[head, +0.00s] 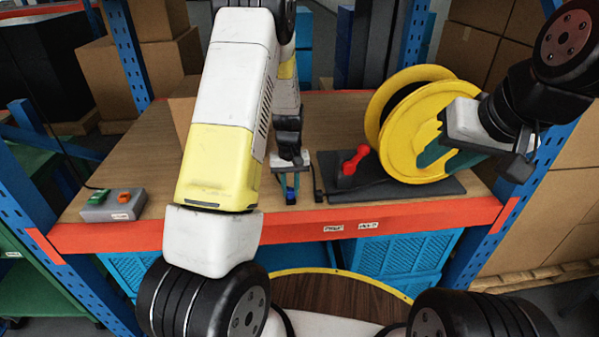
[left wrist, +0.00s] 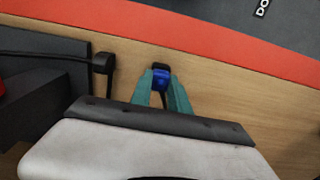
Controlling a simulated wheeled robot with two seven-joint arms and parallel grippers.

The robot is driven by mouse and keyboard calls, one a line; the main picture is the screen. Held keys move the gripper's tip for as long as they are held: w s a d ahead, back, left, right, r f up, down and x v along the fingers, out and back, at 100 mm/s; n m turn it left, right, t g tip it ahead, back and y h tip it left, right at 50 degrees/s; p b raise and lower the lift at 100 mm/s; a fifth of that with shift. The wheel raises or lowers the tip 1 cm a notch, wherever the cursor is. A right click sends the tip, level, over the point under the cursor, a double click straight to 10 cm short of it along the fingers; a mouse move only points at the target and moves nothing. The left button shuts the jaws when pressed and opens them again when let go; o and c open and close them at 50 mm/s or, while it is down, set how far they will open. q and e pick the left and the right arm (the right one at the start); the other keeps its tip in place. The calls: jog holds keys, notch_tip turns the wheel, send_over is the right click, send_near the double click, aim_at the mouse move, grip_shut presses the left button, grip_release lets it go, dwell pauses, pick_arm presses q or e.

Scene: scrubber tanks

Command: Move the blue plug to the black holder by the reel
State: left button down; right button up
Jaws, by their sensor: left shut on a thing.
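The blue plug (left wrist: 161,80) sits between the two teal fingertips of my left gripper (left wrist: 162,86) in the left wrist view. My left gripper (head: 290,190) is shut on it, low over the front of the bench in the head view. A black piece (left wrist: 160,67) shows just beyond the plug; I cannot tell whether they are joined. A black holder (head: 318,186) stands apart, just right of my left gripper, beside the reel's dark base; it also shows in the left wrist view (left wrist: 104,63). My right gripper (head: 432,158) is in front of the yellow reel (head: 398,112), its opening unclear.
The reel's dark base (head: 415,190) carries a red handle (head: 354,162). A grey box with green and orange buttons (head: 114,205) sits at the bench's left end. The wooden bench top (head: 155,160) has free room at left. An orange edge (head: 345,222) runs along its front.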

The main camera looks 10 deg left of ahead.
pick_arm(q)
jog(key=shift+f, duration=0.4)
jog(key=c, duration=0.7)
grip_release()
jog(key=shift+r, duration=4.25)
